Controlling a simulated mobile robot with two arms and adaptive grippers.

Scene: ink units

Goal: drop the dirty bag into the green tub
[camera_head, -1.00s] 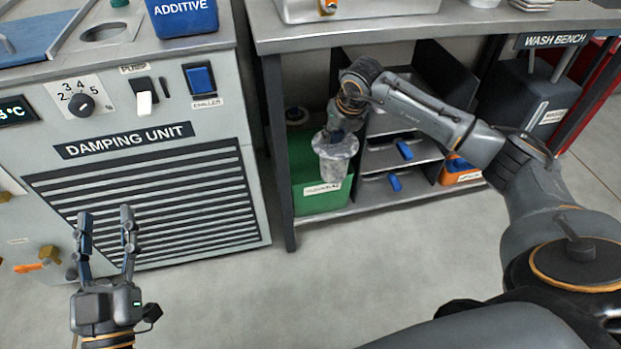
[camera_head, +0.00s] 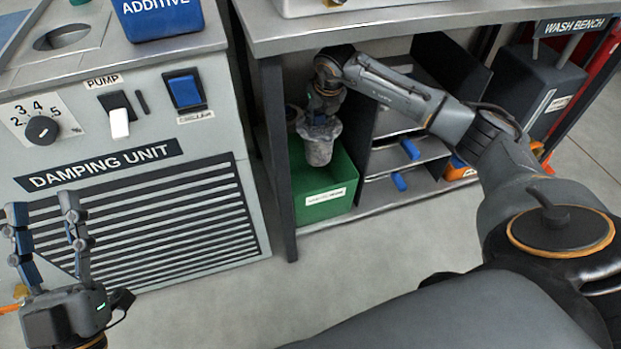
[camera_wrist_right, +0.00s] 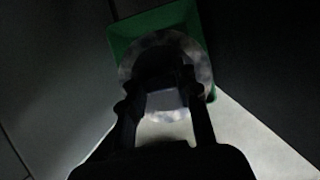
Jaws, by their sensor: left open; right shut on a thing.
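The dirty bag (camera_head: 320,148) is grey, mottled and round-rimmed. My right gripper (camera_head: 318,117) is shut on its upper part and holds it upright over the green tub (camera_head: 325,201). In the right wrist view the bag's pale rim (camera_wrist_right: 140,62) surrounds the fingers (camera_wrist_right: 166,100), with the tub (camera_wrist_right: 128,32) beyond and below it; that view is dark. The tub stands on the low shelf under the wash bench, with a white label on its front; the bag hides part of its inside. My left gripper (camera_head: 42,215) is open and empty before the damping unit.
The wash bench (camera_head: 420,22) top is above my right arm, and its leg (camera_head: 280,160) stands left of the tub. A grey rack with blue-handled trays (camera_head: 410,149) stands right of the tub. The damping unit (camera_head: 140,210) is at left. The floor in front is clear.

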